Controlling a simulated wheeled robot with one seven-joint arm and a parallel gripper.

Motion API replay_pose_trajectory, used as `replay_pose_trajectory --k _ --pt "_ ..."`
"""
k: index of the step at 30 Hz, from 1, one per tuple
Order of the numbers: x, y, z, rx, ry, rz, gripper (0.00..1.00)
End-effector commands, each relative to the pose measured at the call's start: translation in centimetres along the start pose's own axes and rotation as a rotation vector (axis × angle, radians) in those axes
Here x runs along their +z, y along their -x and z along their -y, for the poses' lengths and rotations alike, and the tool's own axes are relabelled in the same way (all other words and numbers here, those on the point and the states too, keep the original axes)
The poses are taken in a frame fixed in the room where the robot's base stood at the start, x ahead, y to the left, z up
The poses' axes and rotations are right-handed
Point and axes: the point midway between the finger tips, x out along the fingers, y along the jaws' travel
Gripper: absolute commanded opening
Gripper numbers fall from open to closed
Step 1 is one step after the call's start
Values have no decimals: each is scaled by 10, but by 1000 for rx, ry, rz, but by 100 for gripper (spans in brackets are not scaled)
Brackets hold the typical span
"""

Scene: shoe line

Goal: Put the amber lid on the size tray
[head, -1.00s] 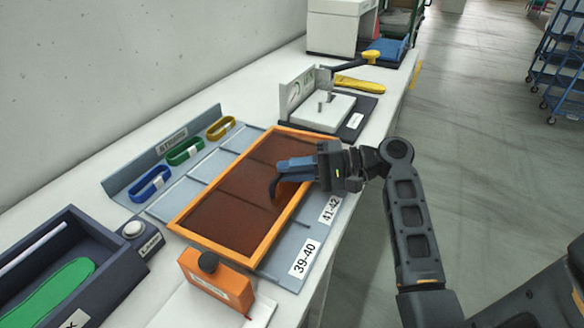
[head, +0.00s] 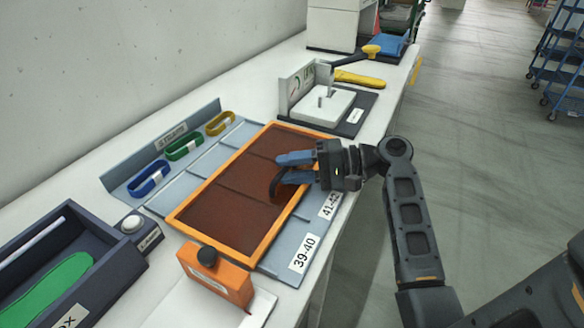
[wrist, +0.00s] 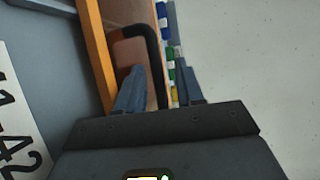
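The amber lid (head: 235,189), a brown see-through panel with an orange rim, lies over the middle of the grey size tray (head: 196,161). The tray's 39-40 and 41-42 labels show along its near right edge. A dark curved handle (head: 276,186) stands on the lid. My gripper (head: 280,170) is over the lid's right part, with its blue fingers spread apart. In the wrist view, the black handle (wrist: 152,40) shows between the fingertips. I cannot tell whether a finger touches it. The lid's orange rim (wrist: 98,50) is also in that view.
Blue, green and yellow bands (head: 184,147) sit along the tray's back. An orange block with a black knob (head: 215,275) stands close by the lid's near edge. A dark box with a green insole (head: 55,290) is at left, a gauge stand (head: 325,106) beyond the lid.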

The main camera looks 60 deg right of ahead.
Motion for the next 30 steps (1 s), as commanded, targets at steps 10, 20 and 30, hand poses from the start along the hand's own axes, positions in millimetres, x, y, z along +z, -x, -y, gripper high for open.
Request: replay_pose_trajectory --k 10,20,30 --pt "-1 38 -2 2 -3 -4 43" --pt "0 76 0 -1 1 -1 43" --pt "0 78 0 -1 1 1 43"
